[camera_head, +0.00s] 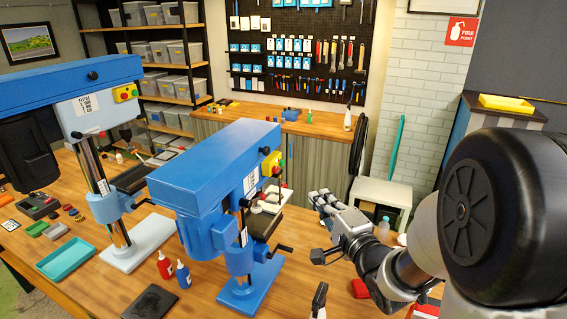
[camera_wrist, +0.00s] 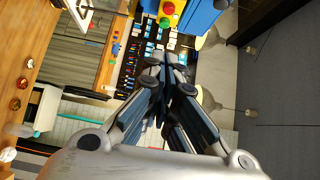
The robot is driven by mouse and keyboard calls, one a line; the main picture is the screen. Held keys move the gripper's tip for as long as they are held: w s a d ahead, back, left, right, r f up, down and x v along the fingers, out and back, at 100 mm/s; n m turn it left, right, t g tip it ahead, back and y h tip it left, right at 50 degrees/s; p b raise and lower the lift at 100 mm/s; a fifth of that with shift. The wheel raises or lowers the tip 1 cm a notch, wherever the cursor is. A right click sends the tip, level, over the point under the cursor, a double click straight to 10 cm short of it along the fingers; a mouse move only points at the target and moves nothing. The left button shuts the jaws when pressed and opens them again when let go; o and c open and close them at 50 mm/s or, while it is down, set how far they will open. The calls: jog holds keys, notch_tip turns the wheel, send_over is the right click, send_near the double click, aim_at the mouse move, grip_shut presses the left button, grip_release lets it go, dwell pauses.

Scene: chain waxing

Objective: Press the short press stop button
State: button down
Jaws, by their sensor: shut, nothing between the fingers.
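The short press (camera_head: 215,175) is the blue drill press in the middle of the bench in the head view. Its yellow control box (camera_head: 271,163) is on the head's right end, with a red button (camera_head: 276,170). My gripper (camera_head: 318,197) is shut and empty, to the right of the box and lower in the head view. In the wrist view its fingertips (camera_wrist: 161,60) appear below the red button, apart from it in the picture.
A taller blue press (camera_head: 95,100) with its own yellow button box (camera_head: 125,92) stands left. The short press's lever (camera_head: 282,247) sticks out right. Red bottle (camera_head: 164,267) and blue bottle (camera_head: 183,274) stand before it. A pegboard (camera_head: 300,45) hangs behind a back counter (camera_head: 310,124).

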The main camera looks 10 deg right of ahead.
jog(key=shift+a, duration=0.1)
jog(key=p, duration=0.1)
send_near(275, 170)
jog(key=w+d, duration=0.5)
jog(key=a, duration=0.1)
jog(key=w+a, duration=0.2)
jog(key=shift+w+a+f, duration=0.2)
jog(key=shift+w+f, duration=0.05)
jog(key=shift+f, duration=0.05)
